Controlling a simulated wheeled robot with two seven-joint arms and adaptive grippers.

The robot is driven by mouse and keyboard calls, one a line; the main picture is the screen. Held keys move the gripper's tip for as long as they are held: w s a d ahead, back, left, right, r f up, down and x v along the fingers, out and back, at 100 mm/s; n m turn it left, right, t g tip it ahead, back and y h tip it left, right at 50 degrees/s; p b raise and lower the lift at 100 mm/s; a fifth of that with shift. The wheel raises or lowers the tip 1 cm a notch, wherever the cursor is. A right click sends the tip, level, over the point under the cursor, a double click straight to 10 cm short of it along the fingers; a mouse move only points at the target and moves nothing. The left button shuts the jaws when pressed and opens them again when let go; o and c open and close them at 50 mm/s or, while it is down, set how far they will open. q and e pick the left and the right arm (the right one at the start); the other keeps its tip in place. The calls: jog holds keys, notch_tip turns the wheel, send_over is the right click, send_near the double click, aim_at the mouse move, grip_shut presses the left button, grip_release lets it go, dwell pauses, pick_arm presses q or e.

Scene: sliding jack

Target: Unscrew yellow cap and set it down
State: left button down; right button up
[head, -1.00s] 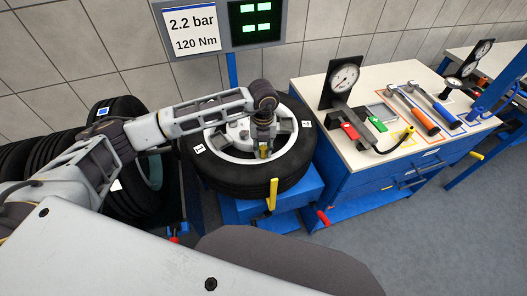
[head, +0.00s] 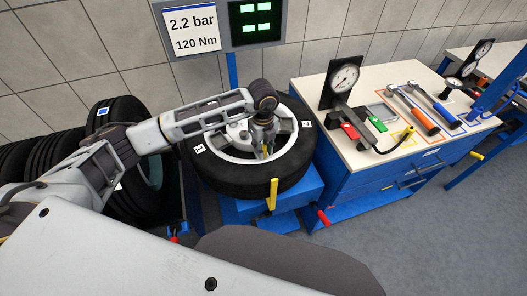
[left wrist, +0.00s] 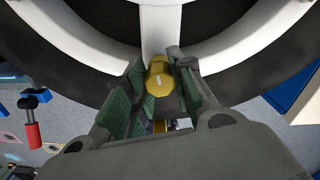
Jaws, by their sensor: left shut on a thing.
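The yellow cap (left wrist: 158,78) shows between the fingers of my left gripper in the left wrist view, with a small white mark on it. My left gripper (left wrist: 156,88) is shut on the cap, over a white spoke of the wheel. In the head view my left gripper (head: 264,143) is above the near part of the wheel rim, and little of the cap can be told there. The wheel's black tyre (head: 232,181) lies flat on a blue stand. My right gripper is not in view.
A workbench (head: 350,150) on the right holds a gauge (head: 344,78), a red and a green block, and tools with orange and blue handles. Several tyres (head: 125,108) stand at the left. A yellow lever (head: 272,194) stands at the wheel's front. A screen (head: 255,20) is behind.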

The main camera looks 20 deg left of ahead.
pick_arm(q)
jog(key=shift+n, duration=0.9)
jog(key=shift+r+p, duration=0.6)
jog(key=shift+r, duration=0.6)
dwell(1.6)
jog(key=shift+r+p, duration=0.4)
jog(key=shift+r, duration=0.35)
jog(key=shift+m, duration=0.3)
